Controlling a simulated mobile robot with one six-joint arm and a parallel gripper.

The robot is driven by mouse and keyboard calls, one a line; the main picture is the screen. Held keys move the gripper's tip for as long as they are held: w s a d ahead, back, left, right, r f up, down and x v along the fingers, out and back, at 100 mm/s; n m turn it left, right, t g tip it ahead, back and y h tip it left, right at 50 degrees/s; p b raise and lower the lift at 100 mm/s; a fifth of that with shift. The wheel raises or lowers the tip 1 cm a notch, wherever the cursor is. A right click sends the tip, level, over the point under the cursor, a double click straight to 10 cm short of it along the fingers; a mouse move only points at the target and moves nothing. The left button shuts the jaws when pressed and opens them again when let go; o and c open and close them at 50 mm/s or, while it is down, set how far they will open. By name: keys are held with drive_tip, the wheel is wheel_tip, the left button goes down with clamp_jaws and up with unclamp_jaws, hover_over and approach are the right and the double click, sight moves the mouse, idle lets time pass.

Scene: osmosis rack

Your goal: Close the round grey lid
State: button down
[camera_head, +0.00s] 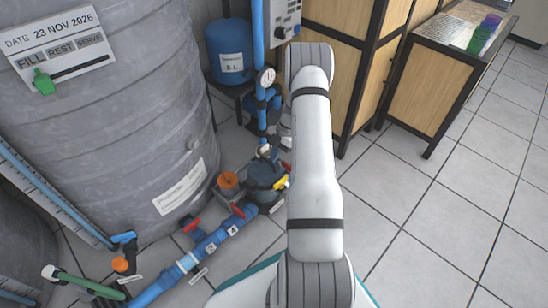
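A large grey ribbed tank (120,130) fills the left side, and its top is cut off by the frame edge. I cannot identify a round grey lid for certain in this view. My white arm with grey joints rises through the middle and bends at its upper joint. My gripper does not show; it is hidden behind the arm or outside the frame. A dark blue-grey round housing (262,174) stands on the floor left of my arm, partly covered by it. I cannot tell whether it has a lid.
Blue pipes (215,238) with red-handled valves run along the floor. A vertical blue pipe carries a gauge (266,77). A blue container (229,52) stands behind. A wooden cabinet (345,60) and display table (440,75) stand at the back. Tiled floor (440,220) is clear at right.

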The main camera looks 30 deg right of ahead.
drive_tip(key=r, duration=0.1)
drive_tip(key=r+p, duration=0.1)
drive_tip(key=r, duration=0.1)
drive_tip(key=shift+a+r, duration=0.25)
drive_tip(key=shift+a, duration=0.1)
drive_tip(key=w+d+f+p, duration=0.1)
drive_tip(key=w+d+p, duration=0.1)
drive_tip(key=d, duration=0.7)
drive_tip(key=shift+w+d+f+p, duration=0.2)
drive_tip(key=shift+w+d+p, duration=0.1)
drive_tip(key=shift+p, duration=0.1)
